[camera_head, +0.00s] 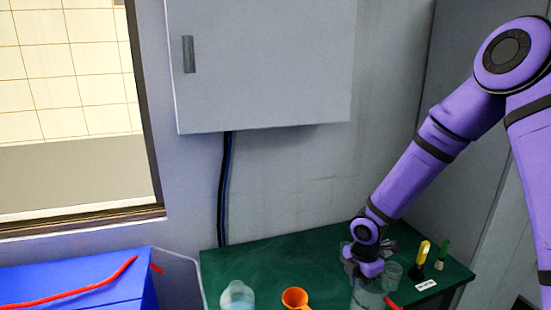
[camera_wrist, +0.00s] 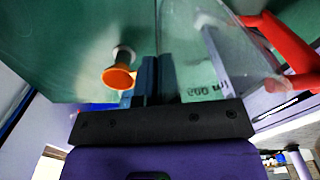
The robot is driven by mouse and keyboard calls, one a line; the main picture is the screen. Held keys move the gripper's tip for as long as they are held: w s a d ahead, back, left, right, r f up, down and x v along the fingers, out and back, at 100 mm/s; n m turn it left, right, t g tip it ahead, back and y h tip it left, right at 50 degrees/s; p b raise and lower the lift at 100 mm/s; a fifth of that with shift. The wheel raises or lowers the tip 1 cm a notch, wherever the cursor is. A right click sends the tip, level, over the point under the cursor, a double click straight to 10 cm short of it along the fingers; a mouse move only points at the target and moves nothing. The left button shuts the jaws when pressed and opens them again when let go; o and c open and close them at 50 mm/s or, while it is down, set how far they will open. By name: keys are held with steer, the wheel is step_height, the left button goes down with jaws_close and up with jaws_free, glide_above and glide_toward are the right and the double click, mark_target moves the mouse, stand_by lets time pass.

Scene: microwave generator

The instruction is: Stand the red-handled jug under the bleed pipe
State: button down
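The red-handled jug is clear and stands at the front of the green table, below my gripper (camera_head: 363,277) in the head view. Its red handle (camera_head: 392,303) points right. I cannot make out the bleed pipe.
A grey cabinet (camera_head: 265,65) hangs above. A blue box (camera_head: 85,275) stands left.

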steer(key=w+d+f+m, duration=0.2)
steer(key=w+d+m, duration=0.1)
steer(key=m, duration=0.8)
steer(key=w+d+f+m, duration=0.2)
steer(key=w+d+m, duration=0.2)
steer(key=m, duration=0.8)
steer(key=shift+d+f+m, duration=0.3)
steer(key=shift+d, duration=0.4)
steer(key=shift+w+d, duration=0.1)
steer(key=shift+d, duration=0.05)
